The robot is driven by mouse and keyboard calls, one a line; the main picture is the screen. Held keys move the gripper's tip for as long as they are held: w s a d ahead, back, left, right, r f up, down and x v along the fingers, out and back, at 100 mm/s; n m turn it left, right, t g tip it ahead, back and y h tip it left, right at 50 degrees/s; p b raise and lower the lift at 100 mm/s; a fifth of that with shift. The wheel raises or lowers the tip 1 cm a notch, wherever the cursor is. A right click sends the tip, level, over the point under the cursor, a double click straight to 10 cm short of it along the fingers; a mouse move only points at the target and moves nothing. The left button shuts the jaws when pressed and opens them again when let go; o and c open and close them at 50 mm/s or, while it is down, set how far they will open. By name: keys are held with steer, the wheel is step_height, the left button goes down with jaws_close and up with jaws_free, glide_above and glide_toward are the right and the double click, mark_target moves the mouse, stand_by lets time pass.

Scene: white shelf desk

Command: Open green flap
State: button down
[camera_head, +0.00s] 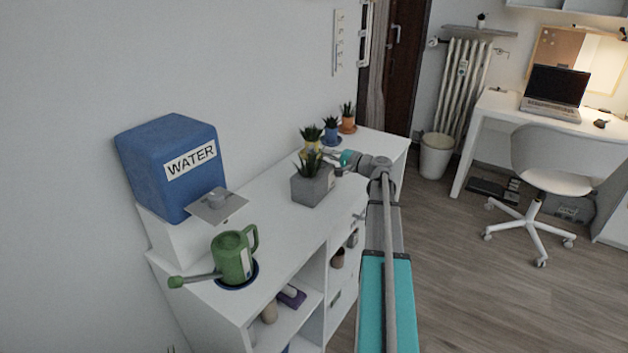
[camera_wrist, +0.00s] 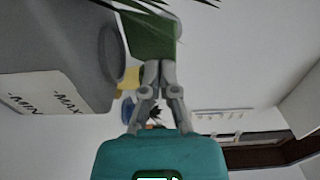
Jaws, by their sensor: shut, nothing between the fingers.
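The green flap (camera_wrist: 150,38) shows at the top of the wrist view, beside the grey planter (camera_wrist: 50,50) marked MIN and MAX. I cannot make out the flap in the head view. My gripper (camera_wrist: 159,66) is shut and empty, with its fingertips at the flap's lower edge in the picture. I cannot tell whether they touch it. In the head view, the grey planter (camera_head: 312,187) holds a spiky plant (camera_head: 308,164) on the white shelf desk, and my gripper (camera_head: 332,154) is just behind it, partly hidden by leaves.
Small potted plants (camera_head: 331,128) stand behind my gripper towards the shelf's far end. A blue water box (camera_head: 170,165) and a green watering can (camera_head: 232,258) stand at the near left. The white shelf top (camera_head: 270,222) is clear between the can and the planter.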

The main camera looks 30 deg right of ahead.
steer(key=shift+x, duration=1.55)
steer(key=shift+s, duration=0.1)
steer(key=v, duration=0.8)
stand_by(1.0)
stand_by(0.4)
steer(key=v, duration=1.1)
steer(key=shift+s, duration=0.35)
steer(key=shift+s+d, duration=0.1)
steer(key=shift+s, duration=0.05)
stand_by(0.3)
